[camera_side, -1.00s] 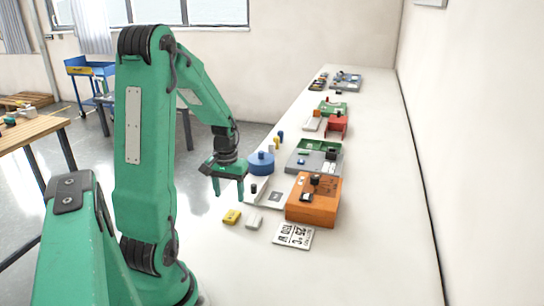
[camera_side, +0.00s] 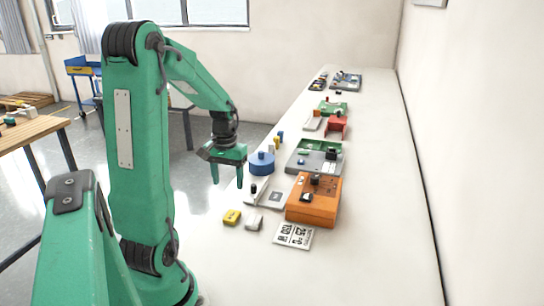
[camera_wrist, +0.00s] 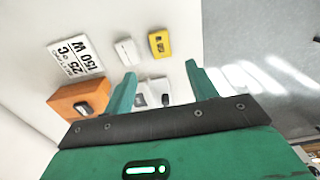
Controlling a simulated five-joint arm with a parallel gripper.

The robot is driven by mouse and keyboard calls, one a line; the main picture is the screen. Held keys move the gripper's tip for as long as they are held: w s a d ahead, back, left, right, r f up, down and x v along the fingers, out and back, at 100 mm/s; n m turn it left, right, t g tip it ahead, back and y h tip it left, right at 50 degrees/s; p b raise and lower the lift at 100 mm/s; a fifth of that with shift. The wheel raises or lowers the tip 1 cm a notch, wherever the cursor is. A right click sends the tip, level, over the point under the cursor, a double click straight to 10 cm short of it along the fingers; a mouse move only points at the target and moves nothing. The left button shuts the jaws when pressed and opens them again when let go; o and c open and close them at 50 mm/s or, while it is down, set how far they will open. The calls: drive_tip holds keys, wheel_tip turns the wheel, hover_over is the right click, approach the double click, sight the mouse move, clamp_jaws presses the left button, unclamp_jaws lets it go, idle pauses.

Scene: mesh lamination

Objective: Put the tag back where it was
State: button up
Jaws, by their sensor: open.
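A flat white printed card (camera_side: 293,235), the most tag-like thing, lies on the bench in front of the orange box (camera_side: 314,202). In the wrist view the card (camera_wrist: 76,59) shows black print, including "150 W" and "25 C". A small yellow block (camera_side: 232,217) and a small white block (camera_side: 254,222) lie to its left. They also show in the wrist view as the yellow block (camera_wrist: 159,43) with dark marks and the white block (camera_wrist: 127,52). My gripper (camera_side: 227,180) is open and empty, above and behind these blocks, apart from everything.
A white tray (camera_side: 262,196) stands left of the orange box. A blue round container (camera_side: 261,164) and a grey-green unit (camera_side: 315,157) stand behind. A red bracket (camera_side: 336,124) is farther back. The bench's right side is clear.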

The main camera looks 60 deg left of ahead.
drive_tip(key=shift+d, duration=0.1)
drive_tip(key=d+r+m+t, duration=0.2)
drive_tip(key=d+r+m, duration=0.2)
drive_tip(key=d, duration=0.8)
drive_tip(key=s+d+r+m+t, duration=0.1)
drive_tip(key=d+r+m+t, duration=0.2)
drive_tip(key=d, duration=1)
drive_tip(key=shift+r+m+t, duration=0.3)
drive_tip(key=shift+r+m, duration=0.7)
drive_tip(key=shift+r, duration=1.6)
drive_tip(key=shift+s, duration=0.1)
